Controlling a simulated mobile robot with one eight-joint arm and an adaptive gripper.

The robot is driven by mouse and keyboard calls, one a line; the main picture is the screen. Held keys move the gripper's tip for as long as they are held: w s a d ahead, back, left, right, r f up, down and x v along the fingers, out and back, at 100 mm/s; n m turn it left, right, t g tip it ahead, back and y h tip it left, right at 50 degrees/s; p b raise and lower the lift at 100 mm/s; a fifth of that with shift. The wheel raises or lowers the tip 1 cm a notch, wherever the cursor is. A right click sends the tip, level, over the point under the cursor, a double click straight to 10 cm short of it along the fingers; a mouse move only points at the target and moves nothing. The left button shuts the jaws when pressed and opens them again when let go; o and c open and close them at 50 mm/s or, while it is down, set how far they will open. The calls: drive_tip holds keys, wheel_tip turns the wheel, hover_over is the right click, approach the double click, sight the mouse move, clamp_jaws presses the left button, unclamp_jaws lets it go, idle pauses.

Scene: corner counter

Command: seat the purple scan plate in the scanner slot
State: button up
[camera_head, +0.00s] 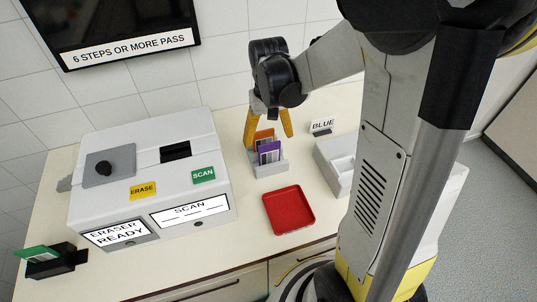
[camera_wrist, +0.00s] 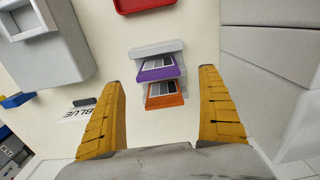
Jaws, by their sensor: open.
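The purple scan plate (camera_head: 269,152) stands in a small grey rack (camera_head: 271,170) on the counter, in front of an orange plate (camera_head: 263,136) in the same rack. In the wrist view the purple plate (camera_wrist: 159,70) and the orange plate (camera_wrist: 164,95) lie between and beyond my fingers. My gripper (camera_head: 268,136) is open and empty, pointing down above the rack, its yellow fingers spread either side. No contact with a plate shows. The scanner is the white machine (camera_head: 150,160) at left, with a dark slot (camera_head: 175,152) on top beside a green SCAN label (camera_head: 203,175).
A red tray (camera_head: 289,210) lies in front of the rack. A white bin (camera_head: 336,160) stands to its right, near a BLUE sign (camera_head: 322,126). A black holder with a green plate (camera_head: 38,254) is at far left. The machine's screens read ERASER READY and SCAN.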

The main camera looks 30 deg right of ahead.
sight(269, 144)
wheel_tip(269, 144, down, 4)
drive_tip(key=shift+d+f+b, duration=0.15)
drive_tip(key=shift+f+b, duration=0.1)
drive_tip(key=shift+b, duration=0.45)
drive_tip(key=c, duration=1.3)
